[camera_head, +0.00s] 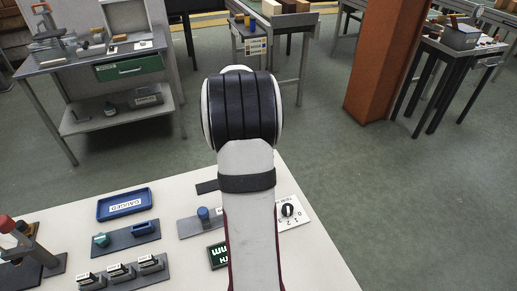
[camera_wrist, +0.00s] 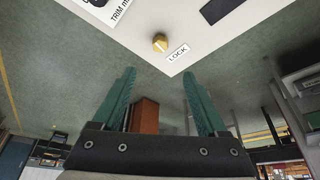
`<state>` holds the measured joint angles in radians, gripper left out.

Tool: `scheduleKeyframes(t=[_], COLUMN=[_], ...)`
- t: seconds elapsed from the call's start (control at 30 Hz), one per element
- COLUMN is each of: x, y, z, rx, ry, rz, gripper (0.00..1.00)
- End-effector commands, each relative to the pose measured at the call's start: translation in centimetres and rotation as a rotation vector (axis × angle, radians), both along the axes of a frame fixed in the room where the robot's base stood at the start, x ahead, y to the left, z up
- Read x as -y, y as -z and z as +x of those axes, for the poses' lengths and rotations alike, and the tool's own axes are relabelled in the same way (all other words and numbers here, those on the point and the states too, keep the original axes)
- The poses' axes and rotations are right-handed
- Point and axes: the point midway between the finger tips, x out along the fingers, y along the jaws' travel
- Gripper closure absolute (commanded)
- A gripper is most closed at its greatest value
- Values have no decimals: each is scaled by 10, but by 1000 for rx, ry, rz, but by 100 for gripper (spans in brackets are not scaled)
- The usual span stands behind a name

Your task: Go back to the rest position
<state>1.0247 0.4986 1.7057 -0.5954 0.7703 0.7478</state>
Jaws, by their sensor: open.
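My gripper (camera_wrist: 158,74) shows in the wrist view as two green fingers standing well apart. It is open, with nothing between the fingers. Past the fingertips is a corner of the white table (camera_wrist: 225,45), with a brass knob (camera_wrist: 160,42) and a LOCK label (camera_wrist: 178,56); the fingers appear clear of them. In the head view my arm reaches out over the white table (camera_head: 180,275) and bends at a dark-banded joint; the gripper itself is hidden there.
The table holds a blue tray (camera_head: 124,204), a plate with a teal knob (camera_head: 101,239), several black switches (camera_head: 120,271), a blue knob (camera_head: 203,213) and a black dial (camera_head: 288,209). An orange pillar (camera_head: 386,60) and workbenches stand beyond. Floor at right is clear.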

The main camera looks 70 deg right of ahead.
Motion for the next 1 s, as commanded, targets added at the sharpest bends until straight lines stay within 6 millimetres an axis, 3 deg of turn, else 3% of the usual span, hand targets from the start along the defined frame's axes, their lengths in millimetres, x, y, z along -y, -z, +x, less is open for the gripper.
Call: scheduleKeyframes(t=[0.43, 0.53, 0.57, 0.63, 0.67, 0.7, 0.77, 0.8, 0.9, 1.0], x=[-1, -25, -42, -99, -130, -173, -237, -279, -370, -431], y=[-2, -12, -18, -35, -42, -51, -61, -66, -70, -66], z=[1, 15, 24, 46, 53, 59, 57, 50, 15, -29], rx=[1, -1, -3, -10, -14, -21, -34, -42, -67, -90], ry=[-1, -51, -87, -204, -267, -355, -495, -591, -828, -1028], rz=[0, 17, 30, 74, 100, 136, 195, 236, 341, 432], gripper=[24, 24, 24, 24, 24, 24, 24, 24, 24, 24])
